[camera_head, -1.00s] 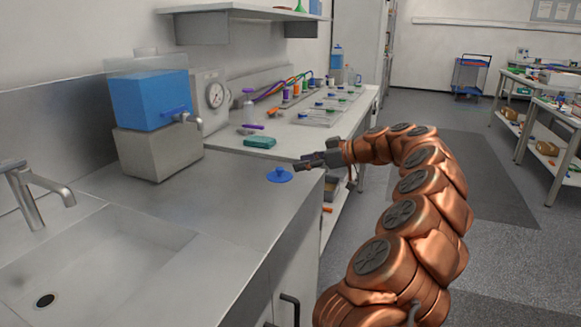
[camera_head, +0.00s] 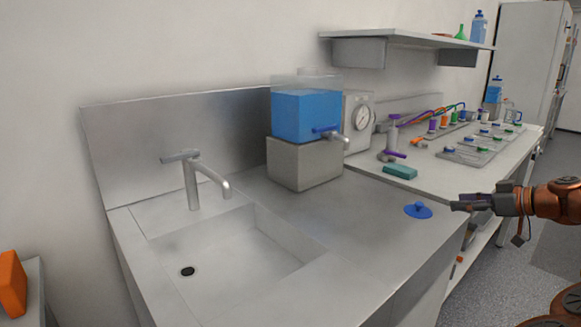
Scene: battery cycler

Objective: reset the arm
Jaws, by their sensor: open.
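My gripper (camera_head: 462,205) is at the right of the head view, at the end of my copper-coloured arm, which runs off the right edge. It points left, near the right edge of the steel counter. The fingers look small and dark, and I see nothing held between them. A blue round lid with a knob (camera_head: 418,210) lies on the counter just left of the fingertips, with a small gap in the picture.
A steel sink (camera_head: 235,250) with a tap (camera_head: 193,185) is at the left. A blue-filled tank (camera_head: 306,115) stands on a grey block behind. A teal sponge (camera_head: 400,172) and several bottles and trays lie on the white bench (camera_head: 440,170). An orange object (camera_head: 11,283) is at far left.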

